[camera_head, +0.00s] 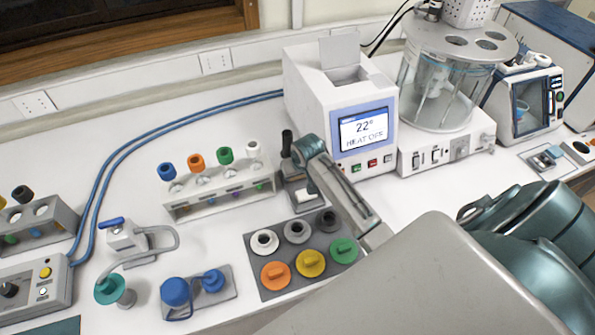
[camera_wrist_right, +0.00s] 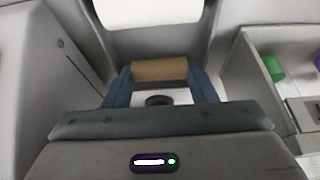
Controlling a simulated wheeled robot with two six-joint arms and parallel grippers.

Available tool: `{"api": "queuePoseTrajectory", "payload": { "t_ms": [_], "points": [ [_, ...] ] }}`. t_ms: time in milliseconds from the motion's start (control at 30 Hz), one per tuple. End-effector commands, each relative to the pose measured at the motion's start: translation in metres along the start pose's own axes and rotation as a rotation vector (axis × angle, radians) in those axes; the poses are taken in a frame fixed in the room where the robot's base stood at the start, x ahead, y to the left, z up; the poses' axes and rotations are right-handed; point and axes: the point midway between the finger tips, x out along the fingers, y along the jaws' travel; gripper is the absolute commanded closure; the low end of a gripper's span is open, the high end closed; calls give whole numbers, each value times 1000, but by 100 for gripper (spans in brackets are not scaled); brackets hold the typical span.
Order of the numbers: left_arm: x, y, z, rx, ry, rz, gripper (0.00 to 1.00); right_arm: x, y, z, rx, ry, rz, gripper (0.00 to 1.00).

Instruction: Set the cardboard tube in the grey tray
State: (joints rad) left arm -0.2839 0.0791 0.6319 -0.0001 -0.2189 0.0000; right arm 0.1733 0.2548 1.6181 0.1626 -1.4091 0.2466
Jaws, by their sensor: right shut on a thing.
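In the right wrist view, a short brown cardboard tube (camera_wrist_right: 158,70) lies crosswise between the blue fingers of my right gripper (camera_wrist_right: 160,82). The gripper is shut on it, one finger at each end. A dark round thing (camera_wrist_right: 158,100) shows on a white surface between the fingers. In the head view, a slim teal part of my right arm reaches up and left towards the white heater; I cannot make out the tube there. I cannot tell for sure which grey thing is the grey tray. My left gripper is not in view.
A grey plate (camera_head: 292,286) bears several coloured knobs. A white rack (camera_head: 218,203) with coloured-capped bottles stands left of my arm. The white heater (camera_head: 352,98) and a glass vessel (camera_head: 440,90) stand behind it. Bench space at the back left is clear beyond the blue hoses (camera_head: 135,135).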

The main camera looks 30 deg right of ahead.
Motion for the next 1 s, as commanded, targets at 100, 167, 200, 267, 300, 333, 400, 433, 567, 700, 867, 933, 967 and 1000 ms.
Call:
{"api": "queuePoseTrajectory", "payload": {
  "t_ms": [100,167,200,267,300,333,400,433,567,700,867,933,967,1000],
  "points": [
    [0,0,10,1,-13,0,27,0,0,0,0,0,0,70],
    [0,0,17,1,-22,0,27,1,0,0,0,0,0,70],
    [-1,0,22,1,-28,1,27,2,0,1,0,-1,0,70],
    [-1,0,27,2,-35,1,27,2,0,1,0,0,0,40],
    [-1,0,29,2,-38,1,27,2,0,1,0,0,0,40],
    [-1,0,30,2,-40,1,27,2,0,1,0,0,0,40],
    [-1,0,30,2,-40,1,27,2,0,1,0,0,0,40],
    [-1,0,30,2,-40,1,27,2,0,1,0,0,0,40],
    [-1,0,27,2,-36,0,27,1,0,0,0,0,0,40],
    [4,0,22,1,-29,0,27,-7,0,0,1,2,-1,40],
    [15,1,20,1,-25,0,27,-31,0,0,-1,5,0,40],
    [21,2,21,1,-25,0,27,-46,0,0,-1,6,0,40],
    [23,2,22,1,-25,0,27,-52,0,0,-1,6,-1,40],
    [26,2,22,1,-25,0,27,-61,0,0,-1,6,-1,40]
  ]
}}
